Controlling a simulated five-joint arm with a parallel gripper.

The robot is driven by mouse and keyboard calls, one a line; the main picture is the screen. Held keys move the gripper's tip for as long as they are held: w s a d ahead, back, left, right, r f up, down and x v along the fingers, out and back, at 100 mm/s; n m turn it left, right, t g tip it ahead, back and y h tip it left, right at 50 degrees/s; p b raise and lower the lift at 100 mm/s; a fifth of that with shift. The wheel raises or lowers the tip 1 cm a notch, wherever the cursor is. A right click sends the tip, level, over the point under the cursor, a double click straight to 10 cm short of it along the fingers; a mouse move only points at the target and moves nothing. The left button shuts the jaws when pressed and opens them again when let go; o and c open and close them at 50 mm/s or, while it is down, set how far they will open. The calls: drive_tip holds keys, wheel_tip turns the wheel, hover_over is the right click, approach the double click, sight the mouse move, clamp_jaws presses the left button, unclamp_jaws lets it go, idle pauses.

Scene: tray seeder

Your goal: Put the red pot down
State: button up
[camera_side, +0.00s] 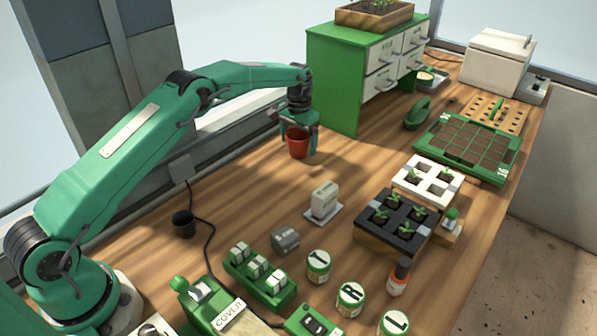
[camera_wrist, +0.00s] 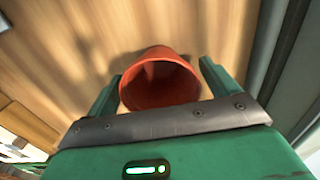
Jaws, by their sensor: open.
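The red pot (camera_side: 297,143) is a small, empty terracotta cup at the far left part of the wooden bench, left of the green drawer cabinet. It also shows in the wrist view (camera_wrist: 160,84), its open mouth towards the camera. My gripper (camera_side: 300,128) is green and reaches down around the pot. In the wrist view my gripper (camera_wrist: 160,82) is open, one finger on each side of the pot, with a narrow gap showing at each side. The pot appears to rest on the bench; its base contact is hard to see.
The green drawer cabinet (camera_side: 333,85) stands close to the right of the pot. A seedling tray (camera_side: 440,171), white pot block (camera_side: 418,190) and black planter (camera_side: 372,233) are further right. A white tag block (camera_side: 324,203) stands nearer. Bare bench lies between.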

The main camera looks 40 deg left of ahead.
drive_tip(key=shift+r, duration=0.1)
wheel_tip(320, 180, up, 12)
idle(0.6)
drive_tip(key=shift+r, duration=0.15)
idle(0.5)
drive_tip(key=s+d+r+t, duration=0.3)
drive_tip(key=s+r, duration=1.4)
drive_tip(key=s, duration=0.1)
drive_tip(key=s+d+f+t, duration=0.1)
drive_tip(key=s+f, duration=0.2)
drive_tip(key=s, duration=0.9)
drive_tip(key=s+d+f+t, duration=0.1)
drive_tip(key=s+f, duration=0.3)
drive_tip(key=s, duration=0.8)
drive_tip(key=shift+s+t, duration=0.3)
